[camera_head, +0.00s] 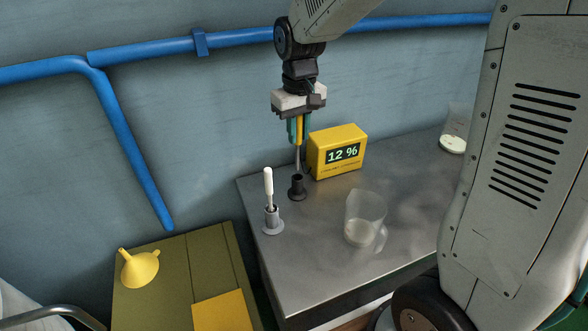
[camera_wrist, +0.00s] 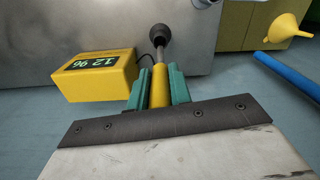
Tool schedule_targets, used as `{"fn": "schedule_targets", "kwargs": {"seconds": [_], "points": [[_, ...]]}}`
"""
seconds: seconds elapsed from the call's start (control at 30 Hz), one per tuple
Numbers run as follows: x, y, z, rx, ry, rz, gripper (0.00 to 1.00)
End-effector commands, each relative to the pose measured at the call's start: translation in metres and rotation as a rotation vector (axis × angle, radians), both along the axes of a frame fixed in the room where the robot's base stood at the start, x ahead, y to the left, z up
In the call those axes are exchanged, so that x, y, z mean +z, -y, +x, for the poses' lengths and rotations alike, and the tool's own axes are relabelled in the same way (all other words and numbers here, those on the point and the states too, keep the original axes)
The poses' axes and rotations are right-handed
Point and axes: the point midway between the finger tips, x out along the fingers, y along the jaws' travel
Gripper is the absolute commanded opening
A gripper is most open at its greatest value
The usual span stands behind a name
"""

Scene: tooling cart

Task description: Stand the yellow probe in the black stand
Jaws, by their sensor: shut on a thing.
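My gripper (camera_head: 298,138) is shut on the yellow probe (camera_head: 299,127), its teal fingers on both sides of the yellow handle. The probe (camera_wrist: 159,88) points down, roughly upright, with its thin metal shaft below the fingers. The black stand (camera_head: 297,188) is a small flanged cup on the metal cart top, directly below the gripper. In the wrist view the shaft reaches to the stand's mouth (camera_wrist: 160,35). I cannot tell whether the tip is inside the mouth or just above it.
A white-handled probe (camera_head: 268,186) stands in a grey stand (camera_head: 272,222) at front left. A clear beaker (camera_head: 364,222) is at right. The metal cart top (camera_head: 315,265) is clear in front.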

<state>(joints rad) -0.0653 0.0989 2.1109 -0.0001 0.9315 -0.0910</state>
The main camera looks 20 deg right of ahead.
Motion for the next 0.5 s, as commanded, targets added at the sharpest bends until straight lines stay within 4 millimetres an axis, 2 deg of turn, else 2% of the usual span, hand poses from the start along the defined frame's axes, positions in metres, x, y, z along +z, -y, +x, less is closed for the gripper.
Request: {"fn": "schedule_targets", "kwargs": {"seconds": [0.1,0.37,0.5], "points": [[-0.025,0.0,-0.001,0.0,-0.006,0.0,0.0],[-0.048,0.0,-0.001,0.0,-0.003,0.0,0.0],[-0.068,0.0,-0.001,0.0,-0.004,-0.001,0.0]]}}
